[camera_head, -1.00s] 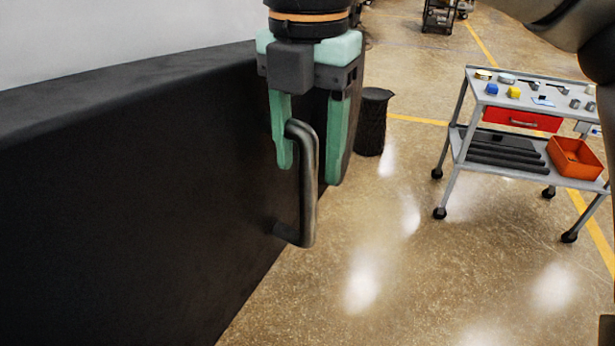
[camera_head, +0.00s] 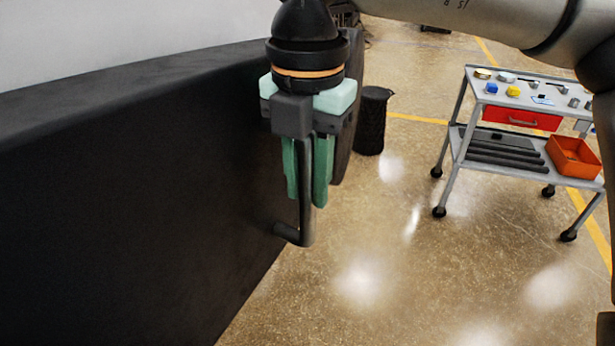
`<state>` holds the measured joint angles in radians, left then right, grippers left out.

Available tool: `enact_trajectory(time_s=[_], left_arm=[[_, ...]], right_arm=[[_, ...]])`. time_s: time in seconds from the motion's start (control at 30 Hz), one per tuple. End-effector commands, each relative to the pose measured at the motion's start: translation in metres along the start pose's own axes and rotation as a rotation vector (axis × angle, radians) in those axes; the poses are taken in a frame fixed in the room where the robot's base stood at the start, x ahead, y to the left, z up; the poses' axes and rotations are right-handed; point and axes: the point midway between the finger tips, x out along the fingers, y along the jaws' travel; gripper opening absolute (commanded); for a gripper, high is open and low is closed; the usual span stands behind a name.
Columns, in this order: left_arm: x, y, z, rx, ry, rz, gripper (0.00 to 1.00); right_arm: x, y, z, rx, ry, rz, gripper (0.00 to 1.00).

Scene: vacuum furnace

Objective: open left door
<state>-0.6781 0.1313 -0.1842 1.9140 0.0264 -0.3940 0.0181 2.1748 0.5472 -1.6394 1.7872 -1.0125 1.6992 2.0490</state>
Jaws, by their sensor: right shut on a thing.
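The left door (camera_head: 130,190) is a large dark panel that fills the left of the view. A dark metal bar handle (camera_head: 305,222) stands out from its face near the right end. My right gripper (camera_head: 308,195) points down over the handle with its green fingers on either side of the upright bar, shut on it. The upper part of the handle is hidden by the gripper. The lower bend of the handle shows below the fingertips. My left gripper is not in view.
A grey wheeled cart (camera_head: 490,165) with small parts, a red drawer (camera_head: 522,118) and an orange bin (camera_head: 574,157) stands at the right. A black basket (camera_head: 372,120) stands behind the door's end. The floor (camera_head: 400,270) between door and cart is clear.

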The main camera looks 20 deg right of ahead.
Motion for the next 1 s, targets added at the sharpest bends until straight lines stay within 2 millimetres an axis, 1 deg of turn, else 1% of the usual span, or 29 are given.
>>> enact_trajectory(time_s=[0.03,0.13,0.17,1.0], left_arm=[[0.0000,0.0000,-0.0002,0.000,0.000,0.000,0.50],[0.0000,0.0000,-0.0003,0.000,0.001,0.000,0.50],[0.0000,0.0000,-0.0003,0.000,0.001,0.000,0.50],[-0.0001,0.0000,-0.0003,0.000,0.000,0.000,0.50]], right_arm=[[-0.0001,-0.0001,0.0000,0.000,0.000,0.000,0.12],[-0.0002,-0.0001,0.0000,0.000,0.000,-0.001,0.01],[-0.0002,-0.0001,0.0000,0.000,0.000,0.000,0.00],[-0.0005,-0.0003,0.0000,-0.001,0.000,-0.001,0.00]])
